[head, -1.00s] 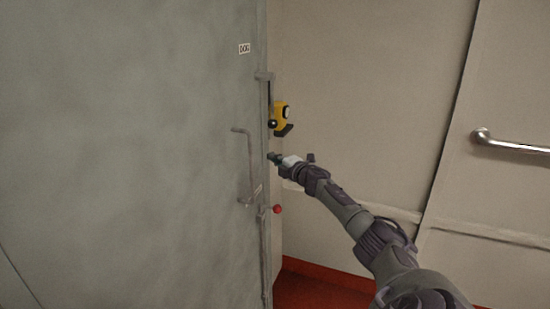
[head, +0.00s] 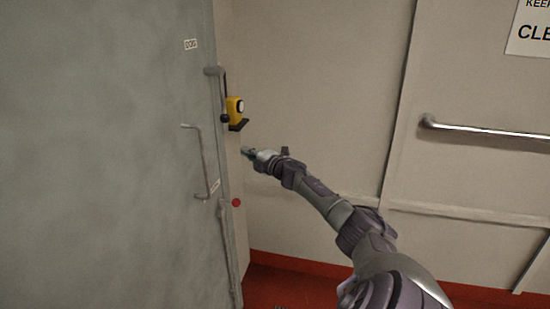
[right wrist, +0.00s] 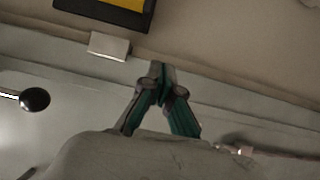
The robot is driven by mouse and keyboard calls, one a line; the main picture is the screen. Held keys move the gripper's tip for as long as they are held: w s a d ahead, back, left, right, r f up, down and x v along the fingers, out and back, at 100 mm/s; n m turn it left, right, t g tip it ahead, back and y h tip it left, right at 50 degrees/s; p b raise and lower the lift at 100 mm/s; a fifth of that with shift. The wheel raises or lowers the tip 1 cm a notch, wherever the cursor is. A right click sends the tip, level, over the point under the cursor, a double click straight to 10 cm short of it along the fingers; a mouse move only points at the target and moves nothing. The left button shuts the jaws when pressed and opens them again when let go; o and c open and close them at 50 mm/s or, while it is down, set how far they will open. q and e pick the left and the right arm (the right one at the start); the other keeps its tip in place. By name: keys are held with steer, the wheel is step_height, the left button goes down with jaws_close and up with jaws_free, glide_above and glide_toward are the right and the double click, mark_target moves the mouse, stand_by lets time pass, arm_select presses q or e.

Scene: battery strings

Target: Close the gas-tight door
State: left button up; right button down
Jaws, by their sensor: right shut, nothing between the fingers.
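The grey gas-tight door (head: 105,160) fills the left of the head view, with its right edge near the frame. A bent grey handle (head: 203,160) is fixed on its face. A dog lever (head: 216,72) sits near the top of that edge, and a lever with a red knob (head: 236,202) sits lower. My right gripper (head: 245,152) is just right of the door edge, apart from the handle. In the right wrist view its teal fingers (right wrist: 160,72) meet at the tips with nothing between them. My left gripper is not in view.
A yellow device (head: 235,108) with a black base is mounted by the door edge, above my right gripper. A black ball knob (right wrist: 35,99) shows in the right wrist view. A metal rail (head: 480,130) and a sign (head: 530,30) are on the right wall. The red floor (head: 290,288) looks clear.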

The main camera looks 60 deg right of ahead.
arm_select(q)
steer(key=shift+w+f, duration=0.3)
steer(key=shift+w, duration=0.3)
arm_select(e)
steer(key=s+d, duration=0.2)
steer(key=s, duration=0.5)
steer(key=shift+d+f, duration=0.3)
steer(key=shift+f, duration=0.05)
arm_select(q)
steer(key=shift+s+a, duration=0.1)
arm_select(e)
steer(key=shift+f, duration=0.1)
